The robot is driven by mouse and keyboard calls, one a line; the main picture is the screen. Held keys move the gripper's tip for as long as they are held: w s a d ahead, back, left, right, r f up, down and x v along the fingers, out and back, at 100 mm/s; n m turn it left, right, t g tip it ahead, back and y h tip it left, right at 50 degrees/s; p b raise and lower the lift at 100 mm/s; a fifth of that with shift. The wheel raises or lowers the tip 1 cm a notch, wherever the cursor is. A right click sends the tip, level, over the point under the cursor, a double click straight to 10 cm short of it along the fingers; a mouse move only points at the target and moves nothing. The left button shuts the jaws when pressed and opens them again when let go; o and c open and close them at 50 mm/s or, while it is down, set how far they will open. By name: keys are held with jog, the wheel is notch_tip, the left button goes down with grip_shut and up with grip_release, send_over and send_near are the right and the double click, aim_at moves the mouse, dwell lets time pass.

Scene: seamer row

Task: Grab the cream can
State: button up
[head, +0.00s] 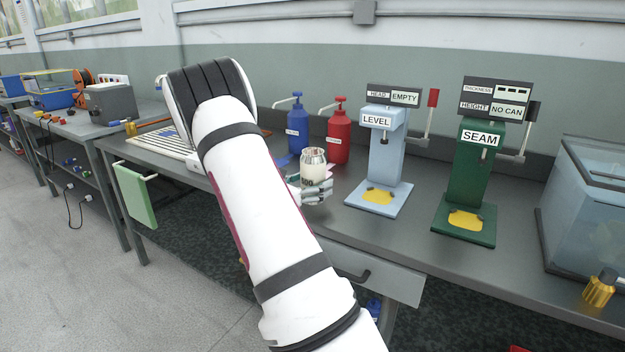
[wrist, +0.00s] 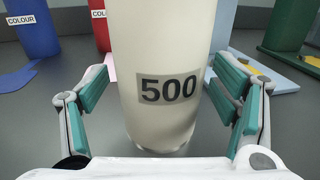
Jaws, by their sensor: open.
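The cream can (head: 313,165) stands upright on the grey workbench, in front of the red bottle. In the wrist view the cream can (wrist: 165,60) fills the middle, with a dark "500" label facing me. My gripper (head: 316,192) is at the can's lower part, partly hidden behind my arm in the head view. In the wrist view my gripper (wrist: 162,95) is open, with one teal-padded finger on each side of the can. A gap shows between each finger and the can. The can's top is outside the wrist view.
Behind the can stand a blue bottle (head: 297,130) and a red bottle (head: 339,137) with pump tops. To the right are the light blue LEVEL machine (head: 385,150), the green SEAM machine (head: 478,165) and a clear tank (head: 590,215). A brass can (head: 600,288) stands at the front right.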

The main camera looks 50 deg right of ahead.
jog(key=shift+d, duration=0.2)
jog(key=c, duration=1.4)
